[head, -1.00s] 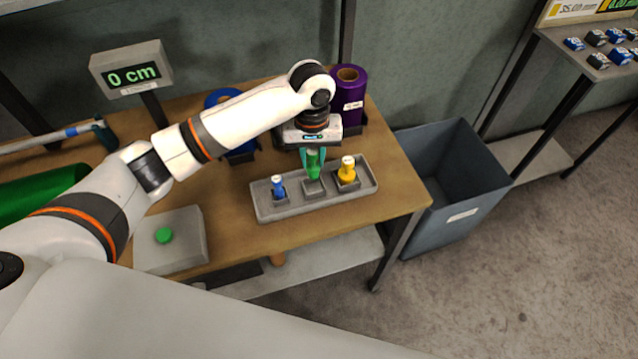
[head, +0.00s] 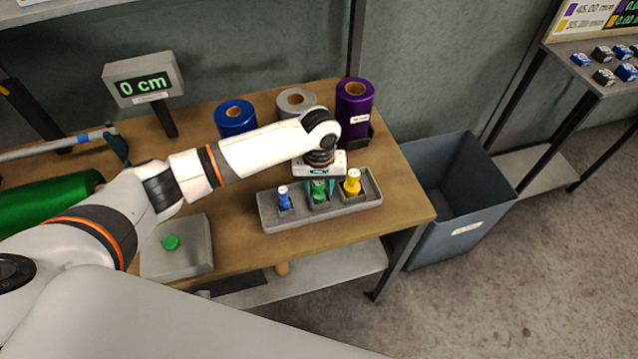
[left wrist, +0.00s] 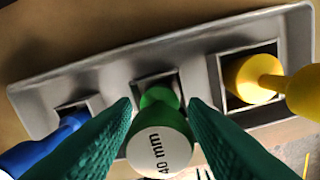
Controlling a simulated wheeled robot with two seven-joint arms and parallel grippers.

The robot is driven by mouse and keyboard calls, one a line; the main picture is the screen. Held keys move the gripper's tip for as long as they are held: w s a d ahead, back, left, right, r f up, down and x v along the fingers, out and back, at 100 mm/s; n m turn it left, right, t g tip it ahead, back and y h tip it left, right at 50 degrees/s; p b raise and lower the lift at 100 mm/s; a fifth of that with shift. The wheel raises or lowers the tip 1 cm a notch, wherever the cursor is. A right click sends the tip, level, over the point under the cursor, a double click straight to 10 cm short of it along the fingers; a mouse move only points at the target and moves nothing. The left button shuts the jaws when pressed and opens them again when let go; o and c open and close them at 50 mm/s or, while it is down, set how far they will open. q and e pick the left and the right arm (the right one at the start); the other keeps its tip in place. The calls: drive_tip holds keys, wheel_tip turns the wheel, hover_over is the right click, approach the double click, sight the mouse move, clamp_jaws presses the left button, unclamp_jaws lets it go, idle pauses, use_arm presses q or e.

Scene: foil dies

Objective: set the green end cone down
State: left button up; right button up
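The green end cone (head: 320,196) stands in the middle socket of the grey tray (head: 345,207). In the left wrist view its white cap (left wrist: 161,152) reads 40 mm and its green neck goes down into the socket. My left gripper (head: 320,190) is over the tray with its teal fingers on either side of the cone. In the left wrist view the fingertips (left wrist: 160,104) stand apart, with small gaps to the cone's neck. The gripper looks open. My right gripper is not in view.
A blue cone (head: 284,200) and a yellow cone (head: 352,184) stand in the tray's outer sockets, close to the fingers. Blue (head: 235,118), grey (head: 296,101) and purple (head: 354,105) foil rolls stand behind. A grey bin (head: 460,205) is right of the table.

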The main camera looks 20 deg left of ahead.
use_arm(q)
drive_tip(key=shift+o, duration=0.4)
wheel_tip(320, 180, up, 12)
drive_tip(key=b, duration=0.1)
drive_tip(key=shift+r, duration=0.15)
